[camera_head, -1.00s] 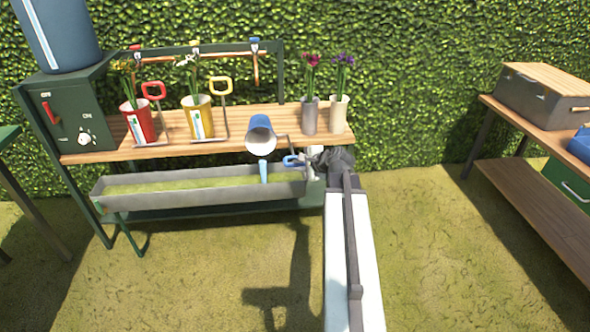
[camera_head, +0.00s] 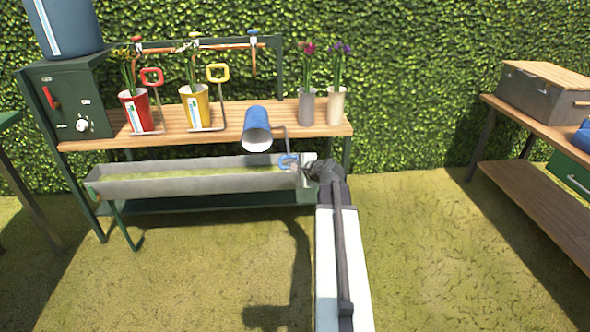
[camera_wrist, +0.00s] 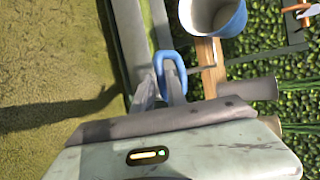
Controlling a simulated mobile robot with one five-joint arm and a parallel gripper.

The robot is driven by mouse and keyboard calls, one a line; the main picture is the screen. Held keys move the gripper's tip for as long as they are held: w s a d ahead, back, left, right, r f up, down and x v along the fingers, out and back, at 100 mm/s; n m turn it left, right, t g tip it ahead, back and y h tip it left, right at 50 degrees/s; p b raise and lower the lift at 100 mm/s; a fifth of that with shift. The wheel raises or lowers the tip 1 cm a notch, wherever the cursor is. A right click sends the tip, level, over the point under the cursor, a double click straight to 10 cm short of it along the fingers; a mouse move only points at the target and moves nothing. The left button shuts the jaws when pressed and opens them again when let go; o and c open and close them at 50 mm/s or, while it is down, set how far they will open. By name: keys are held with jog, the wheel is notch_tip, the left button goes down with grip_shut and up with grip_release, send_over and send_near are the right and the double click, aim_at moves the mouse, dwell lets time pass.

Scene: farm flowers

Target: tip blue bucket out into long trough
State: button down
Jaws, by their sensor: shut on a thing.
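The blue bucket (camera_head: 257,122) hangs tipped over the right part of the long trough (camera_head: 185,184), its pale mouth facing down and toward me. My gripper (camera_head: 298,167) is shut on the bucket's blue loop handle (camera_head: 287,161), at the trough's right end. In the wrist view the fingers (camera_wrist: 160,93) close on the blue handle (camera_wrist: 172,66), and the bucket (camera_wrist: 237,22) shows its pale inside, with no liquid visible there. The grey trough has a greenish inside and also shows in the wrist view (camera_wrist: 128,40). No stream shows between bucket and trough.
A wooden bench (camera_head: 180,118) behind the trough holds a red pot (camera_head: 136,110), a yellow pot (camera_head: 196,106), a grey vase (camera_head: 306,106) and a cream vase (camera_head: 336,106), all with flowers. Another table (camera_head: 545,125) stands at right. Grass between is clear.

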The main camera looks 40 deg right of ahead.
jog(key=shift+a+f, duration=0.3)
jog(key=shift+a, duration=0.05)
jog(key=c, duration=1.4)
grip_release()
jog(key=shift+d+f, duration=0.1)
jog(key=shift+f, duration=0.05)
jog(key=d+p+v, duration=0.1)
jog(key=p+v, duration=0.2)
jog(key=v, duration=0.4)
jog(key=shift+s+a+r+p, duration=0.25)
jog(key=shift+s+a+p, duration=0.05)
jog(key=shift+a+p, duration=0.15)
